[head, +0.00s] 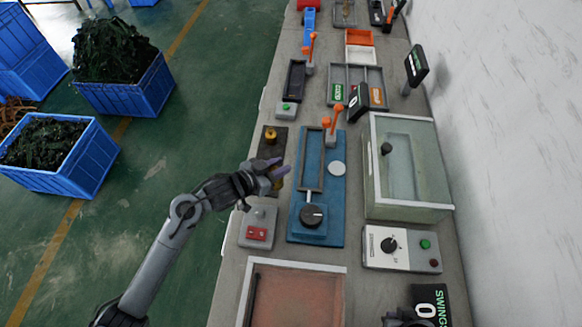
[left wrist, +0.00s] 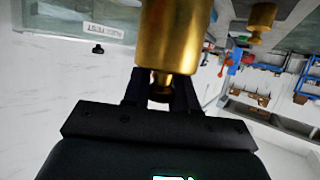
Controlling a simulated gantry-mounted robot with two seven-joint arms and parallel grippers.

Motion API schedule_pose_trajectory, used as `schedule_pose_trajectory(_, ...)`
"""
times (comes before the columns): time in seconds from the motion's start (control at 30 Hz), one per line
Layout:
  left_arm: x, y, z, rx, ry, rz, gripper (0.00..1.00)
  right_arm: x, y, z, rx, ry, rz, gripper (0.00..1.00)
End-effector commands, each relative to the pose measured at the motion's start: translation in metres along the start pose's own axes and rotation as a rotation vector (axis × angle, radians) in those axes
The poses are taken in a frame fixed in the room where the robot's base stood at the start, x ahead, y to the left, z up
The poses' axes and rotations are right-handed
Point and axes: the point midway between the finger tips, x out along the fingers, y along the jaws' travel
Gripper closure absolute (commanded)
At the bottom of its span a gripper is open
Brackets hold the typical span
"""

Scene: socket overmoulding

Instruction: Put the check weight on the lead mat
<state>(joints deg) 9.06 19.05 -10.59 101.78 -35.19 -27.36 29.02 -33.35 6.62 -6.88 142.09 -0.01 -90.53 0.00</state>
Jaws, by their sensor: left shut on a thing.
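My left gripper (head: 274,172) is over the near part of a dark mat (head: 264,150) at the left edge of the bench, and I take this to be the lead mat. It is shut on a brass weight, which fills the top middle of the left wrist view (left wrist: 168,35). The fingers grip its narrow knob end. In the head view the gripper largely hides this weight, and I cannot tell whether it touches the mat. Another brass weight (head: 270,135) stands on the far part of the mat; a brass piece also shows in the left wrist view (left wrist: 262,18).
A blue plate with a black dial (head: 312,215) lies right of the gripper. A clear-walled tank (head: 408,165) stands to the right. Blue crates (head: 125,98) stand on the floor.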

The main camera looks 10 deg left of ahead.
Motion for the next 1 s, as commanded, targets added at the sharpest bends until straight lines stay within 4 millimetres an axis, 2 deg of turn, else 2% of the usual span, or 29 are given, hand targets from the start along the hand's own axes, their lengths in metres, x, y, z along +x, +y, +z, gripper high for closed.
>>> schedule_pose_trajectory(0.1,-0.002,-0.020,0.011,0.002,0.005,-0.003,1.00,0.004,0.000,0.001,0.000,0.000,0.000,1.00)
schedule_pose_trajectory(0.33,-0.004,-0.042,0.026,0.003,0.007,-0.001,1.00,0.006,0.000,0.002,-0.001,0.000,0.001,1.00)
schedule_pose_trajectory(0.63,-0.003,-0.046,0.035,0.001,0.007,0.000,1.00,0.009,0.002,0.003,-0.007,0.000,0.006,1.00)
schedule_pose_trajectory(1.0,0.011,-0.046,0.067,0.001,0.007,0.000,1.00,0.017,0.001,0.005,-0.007,0.001,0.006,1.00)
